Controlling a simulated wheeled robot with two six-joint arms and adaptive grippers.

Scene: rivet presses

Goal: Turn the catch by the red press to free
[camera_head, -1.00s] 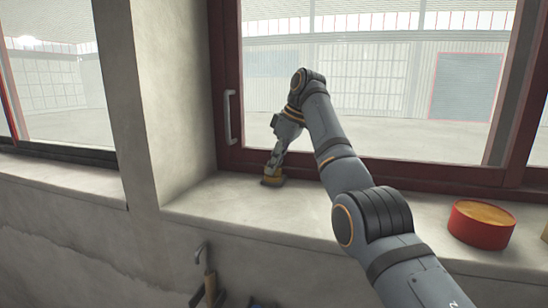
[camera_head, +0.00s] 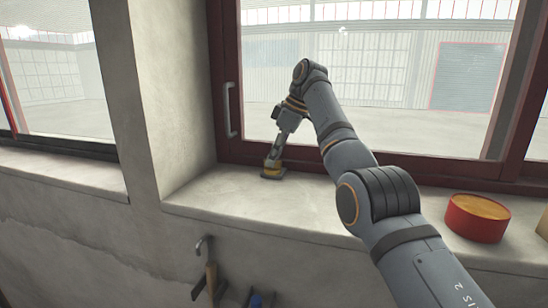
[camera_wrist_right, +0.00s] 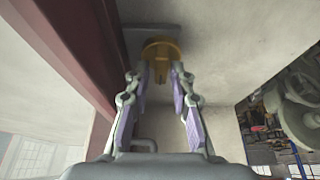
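A yellow round catch (camera_head: 272,171) sits on a small grey plate on the window sill, near the dark red window frame. In the right wrist view the catch (camera_wrist_right: 160,48) shows as a yellow disc with a narrow raised grip. My right gripper (camera_head: 274,161) points down at it, and in the wrist view its two fingertips (camera_wrist_right: 160,72) stand apart, one on each side of the grip. A gap seems to show between fingers and grip; contact is not clear. My left gripper is out of view. I cannot make out a red press.
A red round tin (camera_head: 479,218) with an orange top stands on the sill (camera_head: 300,201) at the right. The window frame (camera_head: 227,80) with its grey handle (camera_head: 231,113) rises behind the catch. A hook with a hanging tool (camera_head: 211,280) is on the wall below the sill.

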